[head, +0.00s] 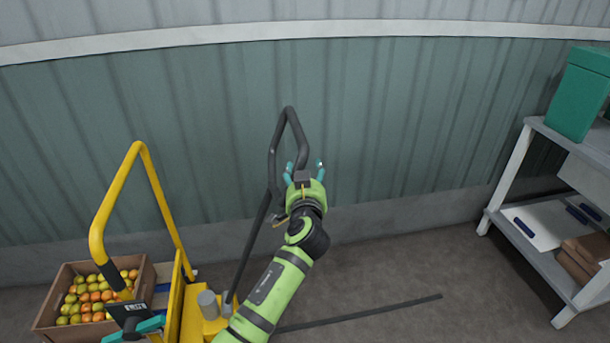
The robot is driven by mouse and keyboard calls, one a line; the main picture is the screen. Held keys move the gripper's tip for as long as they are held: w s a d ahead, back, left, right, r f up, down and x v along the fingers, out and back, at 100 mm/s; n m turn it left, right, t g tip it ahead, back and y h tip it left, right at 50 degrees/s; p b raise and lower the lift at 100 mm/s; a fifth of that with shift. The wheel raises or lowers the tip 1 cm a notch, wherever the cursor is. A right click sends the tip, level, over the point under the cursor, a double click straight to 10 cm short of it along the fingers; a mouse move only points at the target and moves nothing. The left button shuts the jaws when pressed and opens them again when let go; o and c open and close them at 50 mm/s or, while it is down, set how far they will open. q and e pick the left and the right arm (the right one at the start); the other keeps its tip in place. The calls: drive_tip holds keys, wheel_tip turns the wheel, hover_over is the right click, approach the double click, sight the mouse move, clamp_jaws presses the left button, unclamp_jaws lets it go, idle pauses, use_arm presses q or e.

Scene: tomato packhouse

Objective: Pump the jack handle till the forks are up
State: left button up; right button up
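The jack handle (272,160) is a dark bar ending in a closed loop, tilted up and right in front of the green wall. Its shaft runs down to the yellow jack (192,318) at the lower left. The forks are not clearly visible.
A yellow tubular rail (143,160) rises at the left beside a cardboard box (45,322) of tomatoes. A black labelled unit with a teal part is below it. A grey shelf (530,250) with a green bin (580,95) stands right. A dark rod (370,313) crosses the floor.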

use_arm(q)
drive_tip(key=s+d+r, duration=0.1)
drive_tip(key=s, duration=1.1)
drive_tip(key=shift+d, duration=0.15)
drive_tip(key=shift+f, duration=0.15)
drive_tip(key=s+f+m+g+h, duration=0.25)
drive_tip(key=f+g, duration=0.25)
drive_tip(key=f, duration=1.8)
drive_tip(key=s+a+f+g, duration=0.2)
drive_tip(key=s+f, duration=0.3)
drive_tip(key=f, duration=0.3)
drive_tip(key=s+a+f+g, duration=0.2)
drive_tip(key=s+f, duration=0.3)
drive_tip(key=f, duration=0.4)
drive_tip(key=s+a+f+n+g, duration=0.15)
drive_tip(key=s+a+f, duration=0.25)
drive_tip(key=s+f, duration=0.45)
drive_tip(key=s+a+f+g, duration=0.3)
drive_tip(key=s+f, duration=0.3)
drive_tip(key=s, duration=0.5)
drive_tip(key=s+a+f+n+g, duration=0.1)
drive_tip(key=s+a+f, duration=0.1)
drive_tip(key=s, duration=0.7)
drive_tip(key=s+a+f+g, duration=0.1)
drive_tip(key=s+a+f, duration=0.2)
drive_tip(key=s, duration=0.6)
drive_tip(key=shift+a+n+g+y, duration=0.35)
drive_tip(key=shift+a+n, duration=0.05)
drive_tip(key=shift+a, duration=0.65)
